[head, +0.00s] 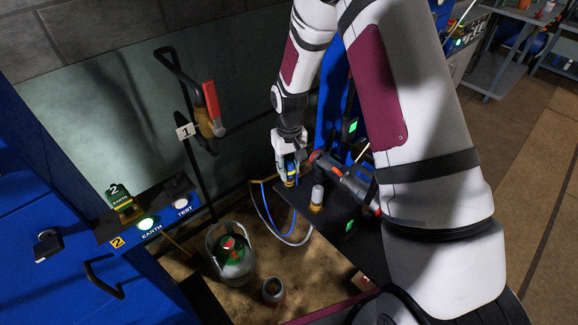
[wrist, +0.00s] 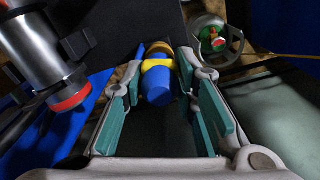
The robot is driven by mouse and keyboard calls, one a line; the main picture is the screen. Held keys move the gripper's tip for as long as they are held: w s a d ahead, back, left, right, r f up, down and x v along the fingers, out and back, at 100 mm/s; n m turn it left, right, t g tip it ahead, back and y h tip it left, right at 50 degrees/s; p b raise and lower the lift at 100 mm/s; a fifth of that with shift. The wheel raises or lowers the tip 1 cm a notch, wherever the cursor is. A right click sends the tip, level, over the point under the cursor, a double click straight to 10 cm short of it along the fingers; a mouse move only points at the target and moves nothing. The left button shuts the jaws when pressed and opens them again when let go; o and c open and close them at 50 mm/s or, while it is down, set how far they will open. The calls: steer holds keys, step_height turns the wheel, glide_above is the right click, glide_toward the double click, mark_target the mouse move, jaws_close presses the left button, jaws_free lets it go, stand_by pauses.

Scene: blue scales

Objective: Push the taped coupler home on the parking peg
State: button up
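The blue coupler with a yellow tape band (wrist: 157,64) lies between the fingertips of my gripper (wrist: 160,78) in the wrist view. A brass-coloured collar (wrist: 159,47) shows at its far end; the peg itself is hidden. The fingers with teal pads stand apart on both sides, and a narrow gap seems to show beside the coupler. In the head view my gripper (head: 290,160) points down over the coupler (head: 291,170), at the dark shelf's left end. I cannot tell how far the coupler sits on the peg.
A grey cylinder with an orange-red ring (wrist: 68,96) is close left of my fingers in the wrist view. A grey-capped brass fitting (head: 317,198) stands on the dark shelf (head: 340,222). Blue and grey hoses (head: 268,220) loop left. A caged green-and-red valve (head: 231,255) stands below.

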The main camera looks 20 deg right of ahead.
mark_target(289, 164)
steer(key=o, duration=0.3)
steer(key=shift+r, duration=0.1)
step_height(289, 164, up, 12)
stand_by(0.5)
stand_by(0.6)
